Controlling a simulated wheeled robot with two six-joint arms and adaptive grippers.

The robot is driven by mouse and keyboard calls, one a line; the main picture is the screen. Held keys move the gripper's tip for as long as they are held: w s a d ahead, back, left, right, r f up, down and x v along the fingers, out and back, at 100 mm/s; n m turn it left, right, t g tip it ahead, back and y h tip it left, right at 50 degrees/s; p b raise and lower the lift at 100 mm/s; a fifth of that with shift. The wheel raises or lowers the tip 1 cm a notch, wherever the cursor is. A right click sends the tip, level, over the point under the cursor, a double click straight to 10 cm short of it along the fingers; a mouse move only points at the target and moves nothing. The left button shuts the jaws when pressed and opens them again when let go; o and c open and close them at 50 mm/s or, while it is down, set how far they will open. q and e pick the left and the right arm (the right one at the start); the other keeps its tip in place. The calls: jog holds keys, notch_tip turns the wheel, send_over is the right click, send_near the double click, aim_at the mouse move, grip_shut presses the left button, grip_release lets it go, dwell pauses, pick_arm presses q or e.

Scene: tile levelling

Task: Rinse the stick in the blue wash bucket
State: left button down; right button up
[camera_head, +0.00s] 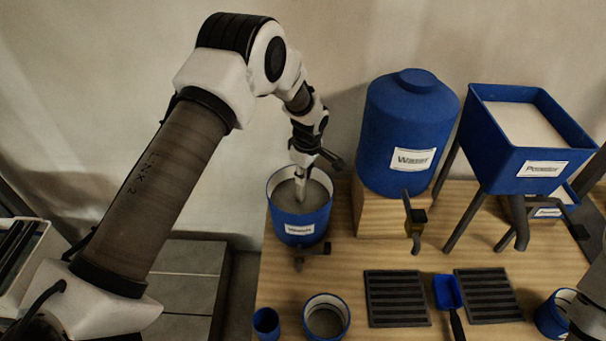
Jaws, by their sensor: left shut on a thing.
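The blue wash bucket (300,222) stands at the back left of the wooden table, with a white label on its front and greyish liquid inside. My left gripper (304,170) is above the bucket, pointing down, and is shut on the stick (301,192). The stick's lower part reaches down inside the bucket's rim; its tip is hidden in the liquid. A small part of what seems to be my right arm shows at the lower right edge; its gripper is out of view.
A blue water tank (408,130) with a tap stands right of the bucket, and a blue powder hopper (520,150) on legs beyond it. Two black grates (396,298), a blue scoop (448,292), a blue-rimmed pot (326,318) and a small blue cup (266,322) occupy the table's front.

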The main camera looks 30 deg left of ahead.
pick_arm(q)
notch_tip(320, 180, up, 14)
jog(key=p, duration=0.8)
jog(key=shift+f, duration=0.25)
jog(key=shift+w, duration=0.1)
notch_tip(320, 180, up, 4)
jog(key=p, duration=0.3)
dwell(0.3)
